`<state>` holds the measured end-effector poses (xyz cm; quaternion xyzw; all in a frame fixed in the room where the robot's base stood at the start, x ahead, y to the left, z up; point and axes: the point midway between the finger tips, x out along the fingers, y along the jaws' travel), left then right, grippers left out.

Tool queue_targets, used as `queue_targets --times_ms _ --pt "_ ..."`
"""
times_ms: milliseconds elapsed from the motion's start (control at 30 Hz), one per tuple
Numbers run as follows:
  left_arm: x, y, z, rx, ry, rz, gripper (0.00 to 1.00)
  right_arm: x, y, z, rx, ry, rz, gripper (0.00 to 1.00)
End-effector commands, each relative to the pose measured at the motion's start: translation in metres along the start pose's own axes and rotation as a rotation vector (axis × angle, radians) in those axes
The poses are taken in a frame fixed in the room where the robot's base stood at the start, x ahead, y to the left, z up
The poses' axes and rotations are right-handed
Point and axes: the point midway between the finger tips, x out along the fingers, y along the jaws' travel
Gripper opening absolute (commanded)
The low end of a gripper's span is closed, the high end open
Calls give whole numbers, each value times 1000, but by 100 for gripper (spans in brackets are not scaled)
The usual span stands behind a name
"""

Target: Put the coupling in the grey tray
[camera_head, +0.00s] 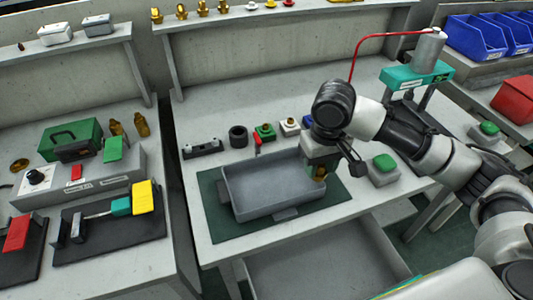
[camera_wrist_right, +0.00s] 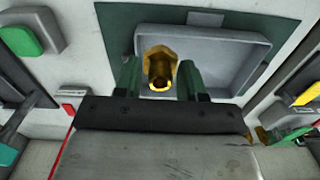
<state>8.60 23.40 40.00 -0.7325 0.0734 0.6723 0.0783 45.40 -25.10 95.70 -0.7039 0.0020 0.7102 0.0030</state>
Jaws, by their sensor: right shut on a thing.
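The grey tray (camera_head: 258,184) lies on a dark green mat on the middle bench and looks empty. My right gripper (camera_head: 319,170) is over the tray's right end, pointing down. It is shut on the brass coupling (camera_wrist_right: 158,62), which has a hexagonal body and an open bore. The coupling shows between the two green fingers (camera_wrist_right: 160,80) in the right wrist view, with the tray (camera_wrist_right: 240,48) behind it. In the head view only a little brass (camera_head: 321,173) shows at the fingertips. My left gripper is not in view.
A green button box (camera_head: 384,167) is right of the gripper. An open drawer (camera_head: 325,265) is below the bench front.

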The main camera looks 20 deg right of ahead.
Motion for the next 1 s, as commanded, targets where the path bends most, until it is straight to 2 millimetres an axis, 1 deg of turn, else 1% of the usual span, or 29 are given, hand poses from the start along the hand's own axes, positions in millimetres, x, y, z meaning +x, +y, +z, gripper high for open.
queue_targets --times_ms 33,67,167,400,500,600,767,1000 --pt "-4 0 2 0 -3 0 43 -4 -3 1 -25 0 -1 16" --pt "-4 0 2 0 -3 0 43 -3 -5 0 -35 0 -1 16" --pt "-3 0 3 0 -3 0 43 6 -15 -10 -48 0 -1 16" --pt "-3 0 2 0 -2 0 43 38 -54 -50 -46 1 -1 16" --pt "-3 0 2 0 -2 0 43 51 -67 -65 -44 1 -1 16" --pt "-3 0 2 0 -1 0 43 59 -76 -75 -43 2 0 16" --pt "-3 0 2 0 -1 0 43 67 -81 -82 -42 1 2 16" --pt "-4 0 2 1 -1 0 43 100 -81 -81 -41 1 2 16"
